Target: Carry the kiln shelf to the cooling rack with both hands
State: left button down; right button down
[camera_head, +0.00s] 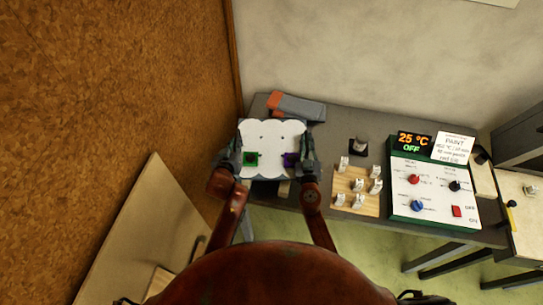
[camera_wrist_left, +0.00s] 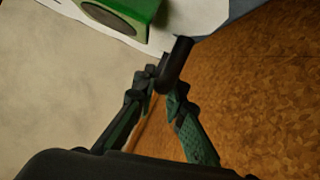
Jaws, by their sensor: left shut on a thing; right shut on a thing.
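The kiln shelf (camera_head: 270,133), a white plate with a wavy edge, is at the left end of the grey table. It carries a green square piece (camera_head: 251,159) and a purple one (camera_head: 290,160). My left gripper (camera_head: 230,158) is at its left side, and my right gripper (camera_head: 308,162) is at its right side. In the left wrist view, my left gripper (camera_wrist_left: 160,88) is shut on a dark round handle (camera_wrist_left: 176,60) by the white shelf (camera_wrist_left: 205,14). My right fingers' hold is small in view. I cannot tell the shelf's height above the table or pick out a cooling rack.
A grey and orange object (camera_head: 295,106) lies behind the shelf. To the right on the table (camera_head: 335,122) are a dark-based object (camera_head: 358,146), a wooden board (camera_head: 357,190) with several pale pieces, and a control panel (camera_head: 432,190). A brown wall (camera_head: 130,80) is close on the left.

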pick_arm(q)
jog(key=shift+w+r, duration=0.1)
jog(key=shift+r, duration=0.05)
